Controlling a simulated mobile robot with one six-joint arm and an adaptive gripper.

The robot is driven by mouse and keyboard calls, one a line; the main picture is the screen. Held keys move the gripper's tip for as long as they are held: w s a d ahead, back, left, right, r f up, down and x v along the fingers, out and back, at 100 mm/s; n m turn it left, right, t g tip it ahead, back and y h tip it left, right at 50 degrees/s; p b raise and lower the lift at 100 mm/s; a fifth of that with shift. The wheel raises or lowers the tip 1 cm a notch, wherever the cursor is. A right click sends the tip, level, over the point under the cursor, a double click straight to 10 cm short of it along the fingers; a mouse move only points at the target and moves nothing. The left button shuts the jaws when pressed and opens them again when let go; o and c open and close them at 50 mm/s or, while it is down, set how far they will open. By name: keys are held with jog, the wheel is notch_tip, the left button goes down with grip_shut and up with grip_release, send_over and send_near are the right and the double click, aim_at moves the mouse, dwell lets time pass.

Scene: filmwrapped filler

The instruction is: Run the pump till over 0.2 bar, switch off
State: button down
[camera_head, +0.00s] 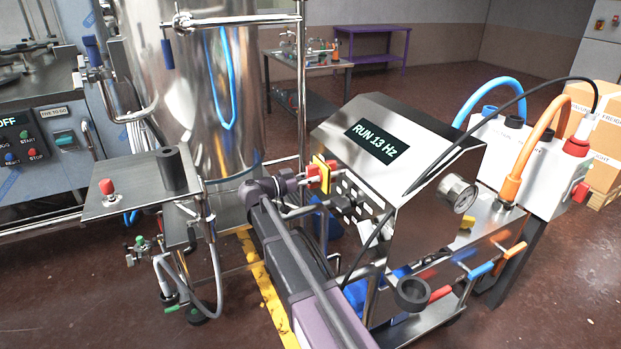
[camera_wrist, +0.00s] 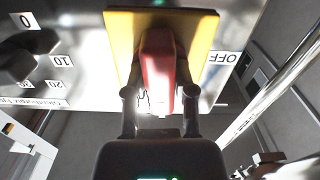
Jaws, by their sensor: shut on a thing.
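The steel pump cabinet (camera_head: 440,165) has a sloped display (camera_head: 371,143) that reads "RUN 13 Hz". A red rotary switch handle (camera_head: 317,178) sits on a yellow plate (camera_head: 330,170) on the cabinet's left side. My gripper (camera_head: 304,182) is at this switch. In the wrist view, my gripper (camera_wrist: 159,98) is shut on the red handle (camera_wrist: 158,72), one finger each side. An "OFF" label (camera_wrist: 223,57) lies right of the yellow plate. A dark speed knob (camera_wrist: 25,50) with a number scale is at left. The round pressure gauge (camera_head: 457,194) is too small to read.
A large steel tank (camera_head: 190,90) stands behind my arm. A steel platform (camera_head: 130,185) with a red button (camera_head: 107,187) is at left. Blue and orange hoses (camera_head: 535,135) and a black cable arch at right. Coloured valve handles (camera_head: 480,270) sit low at right.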

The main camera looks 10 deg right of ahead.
jog(key=shift+d, duration=0.1)
jog(key=shift+c, duration=2.2)
grip_release()
jog(key=v, duration=1.2)
jog(key=shift+s, duration=0.1)
